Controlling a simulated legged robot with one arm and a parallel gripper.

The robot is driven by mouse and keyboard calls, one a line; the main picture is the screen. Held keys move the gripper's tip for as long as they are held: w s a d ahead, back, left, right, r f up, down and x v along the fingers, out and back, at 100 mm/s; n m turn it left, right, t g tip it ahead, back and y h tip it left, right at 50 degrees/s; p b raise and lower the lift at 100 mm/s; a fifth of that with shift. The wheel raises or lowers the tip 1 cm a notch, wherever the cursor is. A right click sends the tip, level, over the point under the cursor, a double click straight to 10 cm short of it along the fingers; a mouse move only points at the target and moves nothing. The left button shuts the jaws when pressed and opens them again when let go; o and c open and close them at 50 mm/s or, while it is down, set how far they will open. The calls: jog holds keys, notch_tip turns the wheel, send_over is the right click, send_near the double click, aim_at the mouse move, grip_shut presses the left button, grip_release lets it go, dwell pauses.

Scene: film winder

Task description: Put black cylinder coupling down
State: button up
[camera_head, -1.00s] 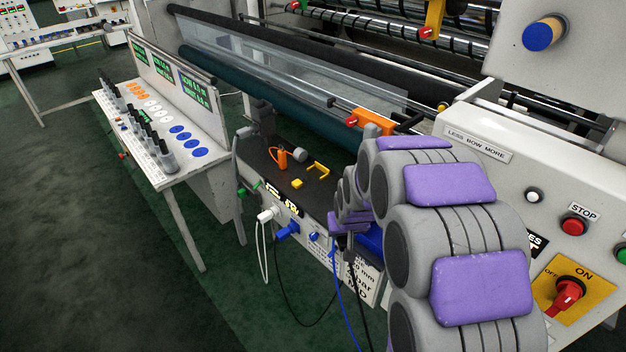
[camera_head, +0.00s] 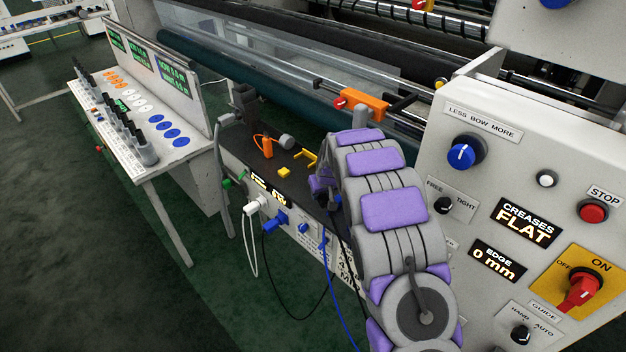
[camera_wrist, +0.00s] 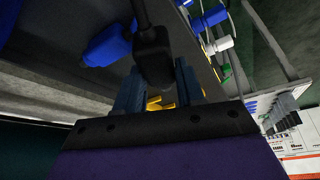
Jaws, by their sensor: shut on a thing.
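The black cylinder coupling (camera_wrist: 152,48) is between the fingers of my gripper (camera_wrist: 157,80) in the wrist view, with a black cable running up from it. My gripper is shut on it. In the head view my gripper (camera_head: 322,187) is beside the front right part of the black-topped bench (camera_head: 232,155), mostly behind my own arm. The coupling cannot be made out there. I cannot tell whether the coupling touches the bench.
An orange tool (camera_head: 267,147), a grey cylinder (camera_head: 286,141) and yellow pieces (camera_head: 284,173) lie on the bench top. Blue connectors (camera_head: 276,219) and a white plug (camera_head: 256,204) with cables are on its front. The control panel (camera_head: 480,200) stands right of my arm.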

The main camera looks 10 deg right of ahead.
jog(key=w, duration=0.1)
jog(key=w+a, duration=0.1)
jog(key=w, duration=0.1)
jog(key=w+a, duration=0.1)
jog(key=shift+w+f+b, duration=0.2)
jog(key=shift+f+b, duration=0.1)
jog(key=shift+b, duration=0.05)
jog(key=w, duration=0.1)
jog(key=w+d, duration=0.1)
jog(key=shift+w+d+f, duration=0.1)
jog(key=shift+w, duration=0.3)
jog(key=shift+w+d+b, duration=0.15)
jog(key=shift+w+b, duration=0.3)
jog(key=shift+w, duration=0.35)
jog(key=shift+w+a+f, duration=0.1)
jog(key=shift+w+a, duration=0.25)
jog(key=shift+w, duration=0.2)
jog(key=shift+w+a+f, duration=0.1)
jog(key=shift+w+a, duration=0.2)
jog(key=shift+w, duration=0.25)
jog(key=shift+w+d+r, duration=0.1)
jog(key=shift+w+d, duration=0.1)
jog(key=shift+d, duration=0.3)
notch_tip(320, 180, down, 4)
jog(key=shift+r+b, duration=0.1)
jog(key=shift+b, duration=0.85)
jog(key=shift+a+r, duration=0.1)
jog(key=shift+a, duration=0.2)
